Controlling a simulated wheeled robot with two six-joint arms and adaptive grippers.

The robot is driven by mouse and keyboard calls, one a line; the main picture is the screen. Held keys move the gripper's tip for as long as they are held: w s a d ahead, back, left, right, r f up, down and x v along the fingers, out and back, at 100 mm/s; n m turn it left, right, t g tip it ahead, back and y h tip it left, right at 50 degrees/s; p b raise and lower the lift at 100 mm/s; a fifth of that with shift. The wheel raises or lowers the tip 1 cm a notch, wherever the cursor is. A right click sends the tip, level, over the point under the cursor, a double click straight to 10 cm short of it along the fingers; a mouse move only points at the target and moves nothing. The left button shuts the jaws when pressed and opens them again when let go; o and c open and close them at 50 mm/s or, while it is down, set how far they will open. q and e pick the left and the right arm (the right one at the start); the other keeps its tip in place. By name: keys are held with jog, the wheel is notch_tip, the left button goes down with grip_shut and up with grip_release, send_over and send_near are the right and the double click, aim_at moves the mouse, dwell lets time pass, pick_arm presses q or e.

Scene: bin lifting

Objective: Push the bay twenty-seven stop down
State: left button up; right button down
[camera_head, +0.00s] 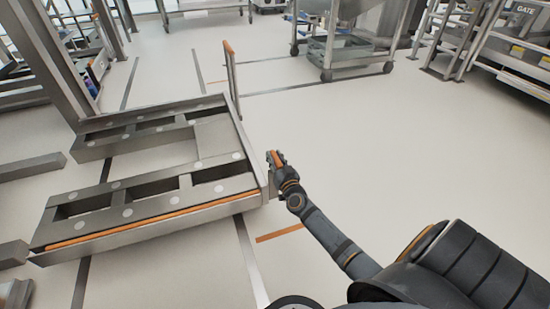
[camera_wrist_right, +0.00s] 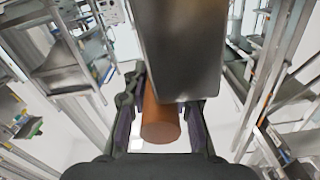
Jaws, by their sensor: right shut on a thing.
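A metal stop lever with an orange grip (camera_head: 276,157) stands at the near right corner of the low steel bay frame (camera_head: 185,217). My right gripper (camera_head: 281,170) is at this lever, shut on its orange grip. In the right wrist view the orange grip (camera_wrist_right: 160,122) lies between the two dark fingers, and a broad grey metal plate (camera_wrist_right: 180,50) covers part of it. A second upright lever with an orange top (camera_head: 229,47) stands at the far right corner of the frame. No bay number is readable. My left gripper is not in view.
A wheeled steel stand (camera_head: 330,60) is at the back. Steel steps and a gate unit (camera_head: 527,47) are at the back right. Loose beams (camera_head: 30,167) lie at the left. The floor right of the frame is clear.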

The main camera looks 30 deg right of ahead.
jog(key=c, duration=1.1)
grip_release()
jog(key=shift+f, duration=0.4)
jog(key=shift+r, duration=0.15)
jog(key=v, duration=1.2)
jog(key=shift+s, duration=0.1)
